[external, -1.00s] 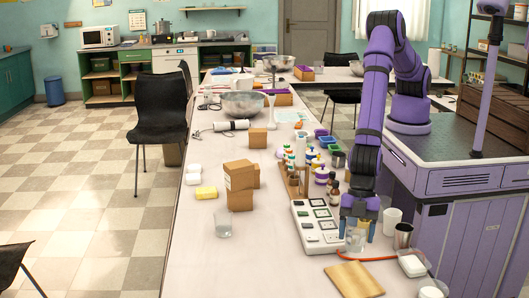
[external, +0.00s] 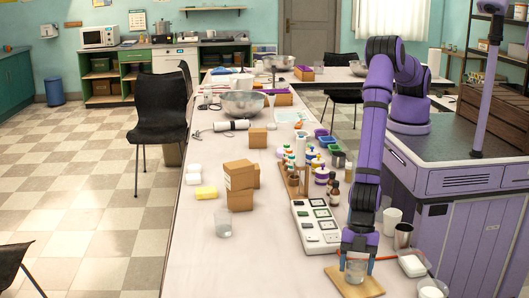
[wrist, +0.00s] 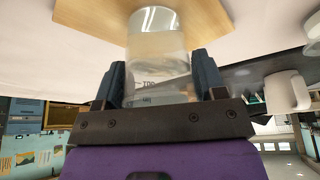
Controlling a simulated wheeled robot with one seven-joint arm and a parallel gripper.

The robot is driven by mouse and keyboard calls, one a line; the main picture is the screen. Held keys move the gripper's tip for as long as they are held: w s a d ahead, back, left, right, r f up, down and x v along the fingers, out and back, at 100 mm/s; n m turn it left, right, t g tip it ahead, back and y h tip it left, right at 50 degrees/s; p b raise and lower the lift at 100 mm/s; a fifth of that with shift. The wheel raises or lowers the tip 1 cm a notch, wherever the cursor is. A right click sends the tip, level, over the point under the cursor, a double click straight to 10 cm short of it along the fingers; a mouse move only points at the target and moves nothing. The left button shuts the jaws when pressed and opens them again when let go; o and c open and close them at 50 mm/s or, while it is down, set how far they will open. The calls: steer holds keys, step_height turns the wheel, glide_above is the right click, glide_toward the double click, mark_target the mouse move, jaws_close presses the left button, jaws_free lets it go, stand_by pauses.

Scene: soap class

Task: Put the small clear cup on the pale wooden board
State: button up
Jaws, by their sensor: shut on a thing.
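The small clear cup (external: 355,271) is held upright between the fingers of my gripper (external: 357,264) at the front right of the table. The pale wooden board (external: 373,288) lies flat on the table right under it. In the wrist view the cup (wrist: 157,50) sits between both dark fingers of my gripper (wrist: 160,80), with the board (wrist: 90,12) beyond its far end. I cannot tell whether the cup's base touches the board.
A metal cup (external: 403,236) and a white tub (external: 412,265) stand to the right, by an orange cord. Another clear cup (external: 223,224) stands left of centre, with bare tabletop around it.

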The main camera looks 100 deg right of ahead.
steer(key=shift+f, duration=0.1)
steer(key=o, duration=1)
steer(key=shift+c, duration=0.2)
steer(key=v, duration=1.2)
steer(key=shift+d, duration=0.1)
